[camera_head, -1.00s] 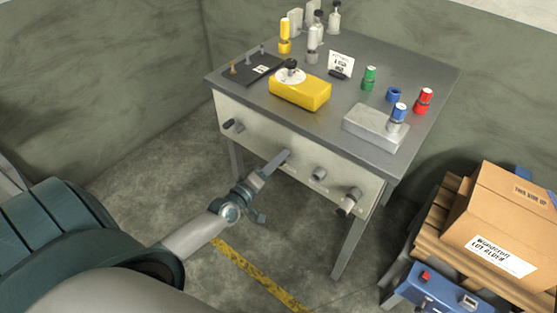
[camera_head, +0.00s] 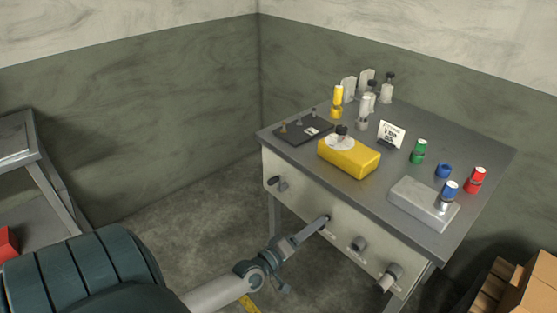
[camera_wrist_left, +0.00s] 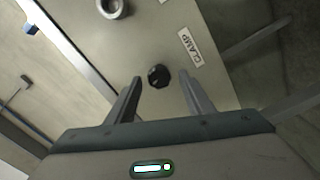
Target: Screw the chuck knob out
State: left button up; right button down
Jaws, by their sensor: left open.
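The grey workbench's front panel (camera_head: 268,164) carries a row of knobs. My left gripper (camera_head: 312,228) is open at the second knob from the left, a small dark one. In the left wrist view this black knob (camera_wrist_left: 158,76) lies just beyond and between the two open fingertips (camera_wrist_left: 160,82), with no clear contact. A white label (camera_wrist_left: 190,47) reading CLAMP is beside it. I cannot read a chuck label on any knob. Other knobs are a dark one (camera_head: 278,182) at the left, a grey one (camera_head: 358,243) and a larger one (camera_head: 390,276) at the right.
On the benchtop are a yellow box (camera_head: 350,160), a grey block (camera_head: 418,203), a black plate (camera_head: 303,130), and several coloured cylinders such as a green one (camera_head: 418,151). Cardboard boxes (camera_head: 535,290) stand at the lower right, a shelf (camera_head: 25,165) at the left.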

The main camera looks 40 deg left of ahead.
pick_arm(q)
jog(key=s+a+b, duration=0.1)
jog(key=s+b, duration=0.1)
jog(key=s, duration=1.2)
jog(key=shift+s, duration=0.35)
pick_arm(e)
jog(key=shift+w, duration=1)
pick_arm(q)
jog(key=shift+a, duration=0.1)
pick_arm(e)
jog(key=shift+d, duration=0.1)
pick_arm(q)
jog(key=shift+f, duration=0.1)
jog(key=s+d+f+m+g, duration=0.3)
jog(key=s+d+f+m, duration=0.1)
jog(key=f, duration=1)
jog(key=s+d+f+m+g, duration=0.4)
jog(key=d+f, duration=0.5)
jog(key=f, duration=0.5)
jog(key=s+d+f+m+g, duration=0.4)
jog(key=s+d+f+m, duration=0.1)
jog(key=f, duration=1)
jog(key=shift+d+m, duration=0.8)
jog(key=shift+d, duration=0.35)
pick_arm(e)
jog(key=shift+w, duration=0.1)
